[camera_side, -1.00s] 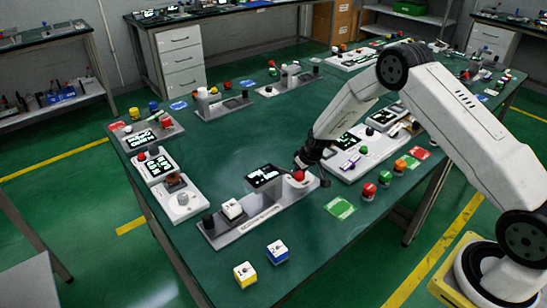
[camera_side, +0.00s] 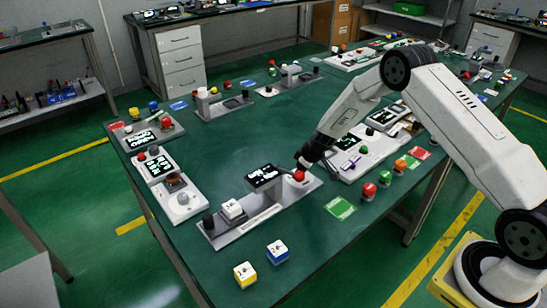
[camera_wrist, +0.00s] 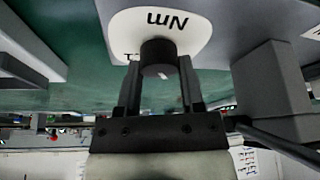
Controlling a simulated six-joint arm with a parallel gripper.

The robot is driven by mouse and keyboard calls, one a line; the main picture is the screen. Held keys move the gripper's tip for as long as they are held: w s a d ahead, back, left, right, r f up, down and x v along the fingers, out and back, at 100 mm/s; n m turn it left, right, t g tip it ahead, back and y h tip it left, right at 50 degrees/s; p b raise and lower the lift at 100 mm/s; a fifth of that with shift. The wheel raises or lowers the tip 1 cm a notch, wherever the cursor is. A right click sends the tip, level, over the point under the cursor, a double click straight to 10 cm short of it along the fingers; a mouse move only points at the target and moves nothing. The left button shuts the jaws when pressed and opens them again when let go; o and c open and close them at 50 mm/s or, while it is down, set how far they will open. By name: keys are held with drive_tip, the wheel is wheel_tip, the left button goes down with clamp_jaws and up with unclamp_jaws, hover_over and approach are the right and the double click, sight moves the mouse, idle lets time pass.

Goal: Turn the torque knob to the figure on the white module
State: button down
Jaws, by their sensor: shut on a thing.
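In the wrist view, my gripper (camera_wrist: 160,75) has its two fingers on either side of a black round knob (camera_wrist: 158,52), shut on it. The knob sits on a white plate (camera_wrist: 120,24) marked "Nm", upside down in this view. A short white mark shows on the knob. In the side view my gripper (camera_side: 300,163) is at the right end of a grey station (camera_side: 262,218), by a red round part (camera_side: 299,176); the knob itself is hidden there. A white module (camera_side: 232,209) sits on the station's left part; its figure is too small to read.
A dark display (camera_side: 262,177) with white text stands at the back of the station. A black knob (camera_side: 208,221) is at its left end. Other panels stand left and right.

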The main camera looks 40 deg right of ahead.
drive_tip(key=shift+n+g+y, duration=0.5)
drive_tip(key=shift+n+y, duration=0.2)
drive_tip(key=shift+n, duration=1.2)
drive_tip(key=shift+c, duration=1.1)
unclamp_jaws()
drive_tip(key=shift+r, duration=0.1)
drive_tip(key=v, duration=0.7)
drive_tip(key=shift+d+r, duration=0.15)
drive_tip(key=shift+r, duration=0.15)
drive_tip(key=shift+s, duration=0.2)
